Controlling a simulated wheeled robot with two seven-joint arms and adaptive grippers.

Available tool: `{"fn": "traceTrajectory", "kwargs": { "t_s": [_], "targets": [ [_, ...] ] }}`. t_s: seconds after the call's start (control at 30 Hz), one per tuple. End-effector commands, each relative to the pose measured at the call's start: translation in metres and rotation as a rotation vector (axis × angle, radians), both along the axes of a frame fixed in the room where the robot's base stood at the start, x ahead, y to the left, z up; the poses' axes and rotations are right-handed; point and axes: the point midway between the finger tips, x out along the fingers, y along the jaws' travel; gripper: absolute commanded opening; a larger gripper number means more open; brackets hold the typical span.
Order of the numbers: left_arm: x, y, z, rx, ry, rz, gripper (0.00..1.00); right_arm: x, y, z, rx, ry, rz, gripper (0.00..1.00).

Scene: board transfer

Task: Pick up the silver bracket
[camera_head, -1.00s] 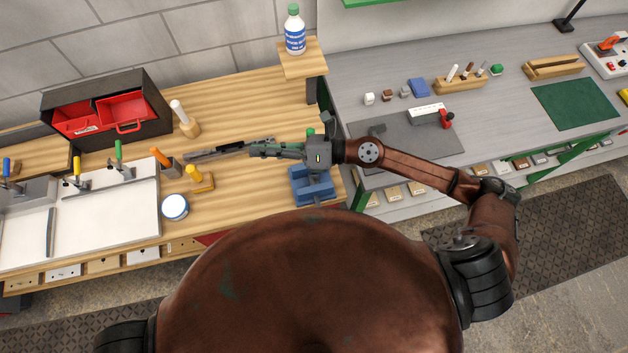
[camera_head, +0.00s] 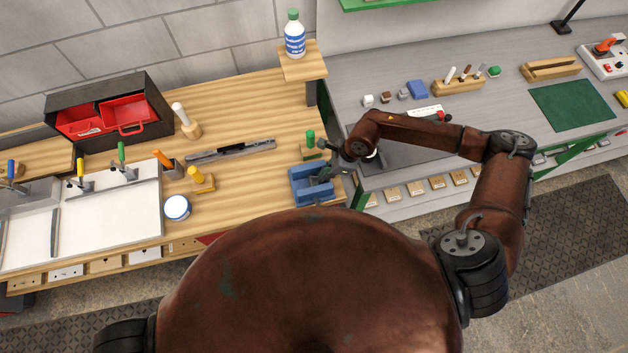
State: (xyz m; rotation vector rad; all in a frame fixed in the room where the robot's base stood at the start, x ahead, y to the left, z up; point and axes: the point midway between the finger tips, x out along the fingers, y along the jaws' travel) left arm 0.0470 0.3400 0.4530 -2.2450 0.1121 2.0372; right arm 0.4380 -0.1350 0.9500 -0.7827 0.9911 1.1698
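I cannot tell for sure which thing is the silver bracket. A long grey metal piece (camera_head: 232,150) lies on the wooden bench; a small grey metal part (camera_head: 404,93) sits on the grey bench at right. My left gripper is not in view.
A green-handled item (camera_head: 310,138) stands just behind the fixture. A bottle (camera_head: 294,35) stands on a raised wooden shelf (camera_head: 302,66).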

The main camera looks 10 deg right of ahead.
Motion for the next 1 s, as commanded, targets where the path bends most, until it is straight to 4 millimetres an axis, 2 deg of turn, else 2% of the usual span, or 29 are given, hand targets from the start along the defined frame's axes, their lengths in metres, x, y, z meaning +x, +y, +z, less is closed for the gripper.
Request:
{"fn": "traceTrajectory", "kwargs": {
  "t_s": [0.2,0.4,0.5,1.0],
  "targets": [
    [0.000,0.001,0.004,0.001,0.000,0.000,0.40,0.002,0.007,-0.016,0.002,0.000,0.000,0.07],
    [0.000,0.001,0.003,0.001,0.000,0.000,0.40,0.002,0.007,-0.016,0.002,0.000,0.000,0.07],
    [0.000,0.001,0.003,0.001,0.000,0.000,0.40,0.001,0.007,-0.016,0.002,0.000,0.000,0.00],
    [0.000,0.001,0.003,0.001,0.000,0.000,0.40,0.002,0.007,-0.014,0.003,-0.002,0.000,0.00]
  ]
}}
